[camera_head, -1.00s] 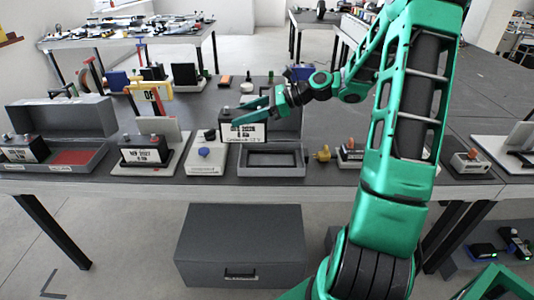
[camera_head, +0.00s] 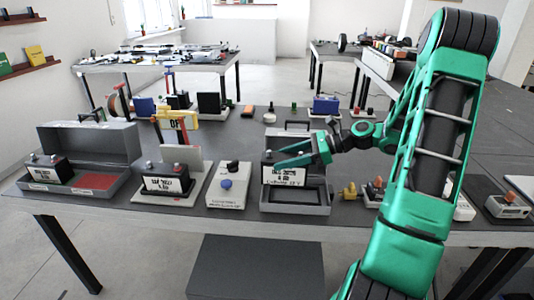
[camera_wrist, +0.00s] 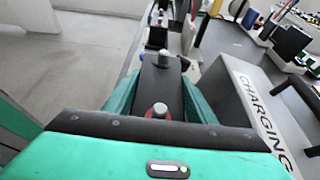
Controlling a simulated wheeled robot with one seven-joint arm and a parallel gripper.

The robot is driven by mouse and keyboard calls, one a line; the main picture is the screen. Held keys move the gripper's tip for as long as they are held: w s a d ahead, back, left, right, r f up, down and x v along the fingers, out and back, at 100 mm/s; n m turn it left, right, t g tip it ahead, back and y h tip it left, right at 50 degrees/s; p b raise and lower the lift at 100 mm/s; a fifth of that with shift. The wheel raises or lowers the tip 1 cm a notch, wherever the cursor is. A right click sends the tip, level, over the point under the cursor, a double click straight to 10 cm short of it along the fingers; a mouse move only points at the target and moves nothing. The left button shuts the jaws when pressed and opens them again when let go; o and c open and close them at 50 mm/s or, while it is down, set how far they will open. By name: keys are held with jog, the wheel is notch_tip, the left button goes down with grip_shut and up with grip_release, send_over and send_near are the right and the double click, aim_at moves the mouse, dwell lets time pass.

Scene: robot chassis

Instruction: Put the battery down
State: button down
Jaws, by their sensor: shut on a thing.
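The battery (camera_head: 284,169) is a black block with a white label on its front. My gripper (camera_head: 300,155) is shut on it, coming from the right. The battery is at the open grey case (camera_head: 296,209), within its outline; whether it touches the case floor I cannot tell. In the wrist view the battery (camera_wrist: 160,90) shows from above between the green fingers, with two round terminals on its top. A white strip lettered "CHARGING" (camera_wrist: 258,115) lies beside it on the right.
A switch box with a blue knob (camera_head: 227,186) stands left of the case. Another battery on a stand (camera_head: 166,180) and an open case with a battery (camera_head: 85,160) are further left. A yellow part (camera_head: 349,191) lies close on the right. Several items line the back.

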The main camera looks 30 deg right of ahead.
aim_at(295, 176)
jog(key=s+d+f, duration=0.2)
jog(key=shift+s+d, duration=0.35)
jog(key=shift+f, duration=2.05)
jog(key=shift+f, duration=0.1)
jog(key=c, duration=0.8)
grip_release()
jog(key=v, duration=1.2)
jog(key=shift+s, duration=0.1)
